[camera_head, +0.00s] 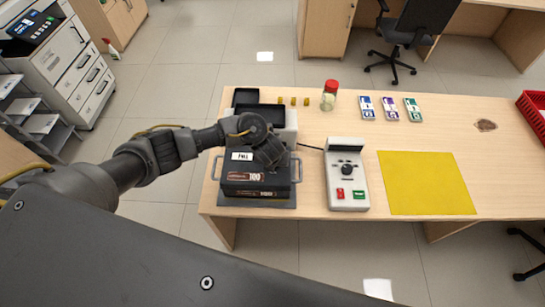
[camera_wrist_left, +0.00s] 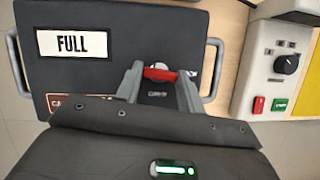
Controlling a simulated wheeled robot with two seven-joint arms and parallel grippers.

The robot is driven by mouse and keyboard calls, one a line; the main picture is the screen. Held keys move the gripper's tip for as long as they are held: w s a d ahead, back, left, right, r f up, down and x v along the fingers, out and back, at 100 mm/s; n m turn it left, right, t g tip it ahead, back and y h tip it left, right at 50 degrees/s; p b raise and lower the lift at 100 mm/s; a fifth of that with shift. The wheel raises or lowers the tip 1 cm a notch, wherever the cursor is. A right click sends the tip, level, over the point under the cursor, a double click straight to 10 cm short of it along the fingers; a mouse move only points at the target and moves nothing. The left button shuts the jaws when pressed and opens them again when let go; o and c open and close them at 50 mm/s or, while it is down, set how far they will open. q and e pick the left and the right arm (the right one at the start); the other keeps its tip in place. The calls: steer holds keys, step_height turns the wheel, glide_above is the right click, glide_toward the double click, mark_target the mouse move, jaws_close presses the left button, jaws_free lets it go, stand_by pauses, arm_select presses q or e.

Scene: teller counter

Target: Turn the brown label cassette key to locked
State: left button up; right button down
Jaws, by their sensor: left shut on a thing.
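The dark cassette (camera_head: 280,184) with side handles sits at the left end of the counter. Its brown label (camera_head: 245,177) reads 100. In the left wrist view its top (camera_wrist_left: 95,20) has a white FULL tag (camera_wrist_left: 72,42). My left gripper (camera_wrist_left: 160,77) points down at the cassette top, its fingers closed on the red key (camera_wrist_left: 160,73). The key's red bar lies roughly crosswise in the wrist view, beside a round silvery part. The lock markings are partly hidden by the fingers. My right gripper is not in view.
A white device (camera_head: 347,185) with a black knob and red and green buttons stands just right of the cassette. Behind are black trays (camera_head: 262,113), a red-lidded jar (camera_head: 329,97) and banknote bundles (camera_head: 389,109). A yellow mat (camera_head: 427,183) lies to the right.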

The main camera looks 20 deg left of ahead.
arm_select(q)
steer(key=shift+d+n+y+p, duration=0.1)
steer(key=shift+n+y+p, duration=0.35)
steer(key=shift+n, duration=0.35)
steer(key=o, duration=1)
steer(key=shift+r, duration=0.1)
